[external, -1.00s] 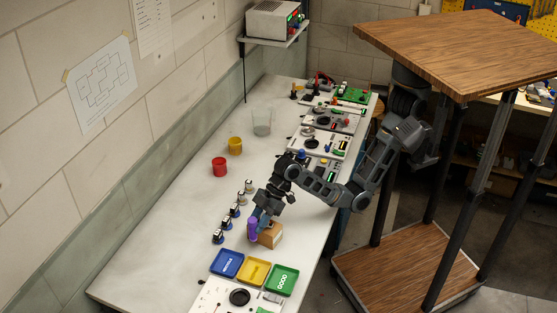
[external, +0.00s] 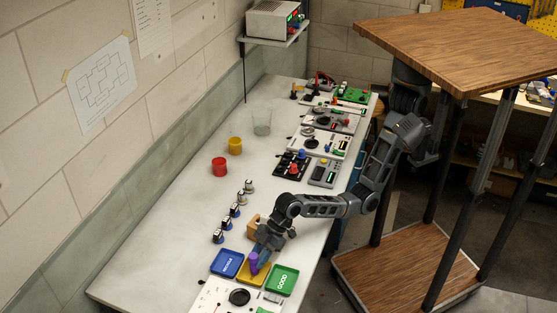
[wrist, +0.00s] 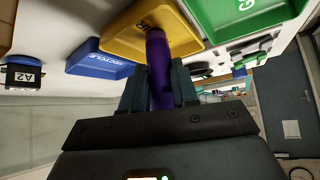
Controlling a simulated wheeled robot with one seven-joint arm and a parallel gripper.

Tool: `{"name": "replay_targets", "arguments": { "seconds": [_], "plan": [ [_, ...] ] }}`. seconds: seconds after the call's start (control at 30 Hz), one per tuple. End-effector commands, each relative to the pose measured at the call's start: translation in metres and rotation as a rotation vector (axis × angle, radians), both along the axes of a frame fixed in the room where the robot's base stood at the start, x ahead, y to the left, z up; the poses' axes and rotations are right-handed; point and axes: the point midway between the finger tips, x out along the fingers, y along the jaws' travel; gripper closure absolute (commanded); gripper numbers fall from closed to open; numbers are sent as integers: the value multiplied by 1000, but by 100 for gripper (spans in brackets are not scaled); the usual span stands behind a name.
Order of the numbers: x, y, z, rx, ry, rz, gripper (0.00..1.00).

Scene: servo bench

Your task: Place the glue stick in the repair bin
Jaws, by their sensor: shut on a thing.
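The purple glue stick (external: 254,262) is held between the fingers of my gripper (external: 262,256), at the yellow tray (external: 250,280) in the external view. In the wrist view the glue stick (wrist: 158,60) stands between both fingers of my gripper (wrist: 157,82). Its far end overlaps the yellow tray (wrist: 118,43), whose label is partly hidden and shows letters like "IR". I take this tray as the repair bin. I cannot tell whether the stick touches the tray floor.
A blue RECYCLE tray (external: 227,263) lies left of the yellow one and a green GOOD tray (external: 283,280) lies right. A brown block (external: 253,227) stands close behind my gripper.

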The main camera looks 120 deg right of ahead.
Motion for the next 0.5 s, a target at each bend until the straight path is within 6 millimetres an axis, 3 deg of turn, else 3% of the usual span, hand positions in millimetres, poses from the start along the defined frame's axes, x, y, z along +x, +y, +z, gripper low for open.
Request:
{"name": "replay_targets", "arguments": {
  "seconds": [0.27,0.3,0.5],
  "plan": [
    [0,0,-3,0,0,0,100],
    [0,0,-2,0,-1,0,67],
    [0,0,-2,0,0,0,48]
  ]
}}
